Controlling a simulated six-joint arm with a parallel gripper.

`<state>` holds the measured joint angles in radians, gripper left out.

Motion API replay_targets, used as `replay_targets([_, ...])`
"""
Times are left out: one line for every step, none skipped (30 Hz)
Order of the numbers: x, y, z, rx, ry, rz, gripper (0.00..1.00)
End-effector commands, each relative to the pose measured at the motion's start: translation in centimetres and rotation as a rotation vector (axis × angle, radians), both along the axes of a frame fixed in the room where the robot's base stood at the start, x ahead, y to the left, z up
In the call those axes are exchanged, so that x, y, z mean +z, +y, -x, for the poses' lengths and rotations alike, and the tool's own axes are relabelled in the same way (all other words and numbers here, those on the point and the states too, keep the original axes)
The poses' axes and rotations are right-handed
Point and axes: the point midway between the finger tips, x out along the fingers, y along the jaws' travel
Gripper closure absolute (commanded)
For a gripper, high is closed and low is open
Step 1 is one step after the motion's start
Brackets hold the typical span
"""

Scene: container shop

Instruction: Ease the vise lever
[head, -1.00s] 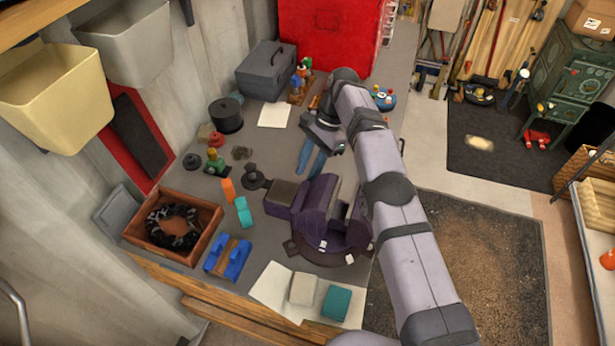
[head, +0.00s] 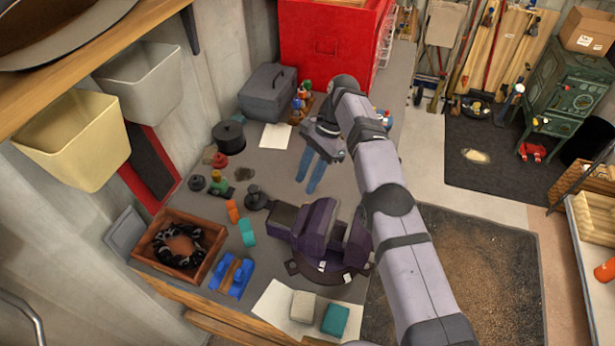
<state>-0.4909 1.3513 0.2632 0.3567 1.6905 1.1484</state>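The purple bench vise (head: 316,228) stands on the grey bench top near its front right edge, with its jaws at the right end. I cannot make out its lever; my arm covers the area right of the jaws. My gripper (head: 310,175) hangs behind the vise as seen here, with two blue fingers pointing down. A gap shows between the fingers and nothing is seen in it. Whether the fingers are above the vise's height cannot be told.
Two blocks rest on paper (head: 272,310) in front. A grey toolbox (head: 267,92) and red cabinet (head: 330,45) stand at the back.

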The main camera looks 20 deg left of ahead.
Motion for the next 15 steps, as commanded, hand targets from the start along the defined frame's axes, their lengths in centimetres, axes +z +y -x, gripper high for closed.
replay_targets([0.0,0.0,0.0,0.0,0.0,0.0,0.62])
replay_targets([0.0,0.0,0.0,0.002,-0.001,0.0,0.55])
replay_targets([0.0,0.0,0.0,0.006,-0.003,-0.001,0.47])
replay_targets([-0.1,0.0,0.0,0.011,-0.005,-0.001,0.47])
replay_targets([-0.1,0.1,0.0,0.021,-0.009,-0.002,0.47])
replay_targets([-0.2,0.1,0.0,0.038,-0.017,-0.004,0.47])
replay_targets([-0.3,0.1,0.0,0.055,-0.024,-0.006,0.47])
replay_targets([-0.3,0.2,0.0,0.076,-0.033,-0.009,0.47])
replay_targets([-0.5,0.3,0.1,0.11,-0.048,-0.013,0.47])
replay_targets([-0.7,0.4,0.1,0.144,-0.061,-0.016,0.47])
replay_targets([-0.8,0.4,0.1,0.181,-0.078,-0.02,0.47])
replay_targets([-1.0,0.6,0.1,0.237,-0.099,-0.025,0.47])
replay_targets([-1.2,0.6,0.1,0.288,-0.119,-0.03,0.47])
replay_targets([-1.3,0.7,0.1,0.341,-0.14,-0.034,0.47])
replay_targets([-1.6,0.9,0.2,0.422,-0.168,-0.039,0.47])
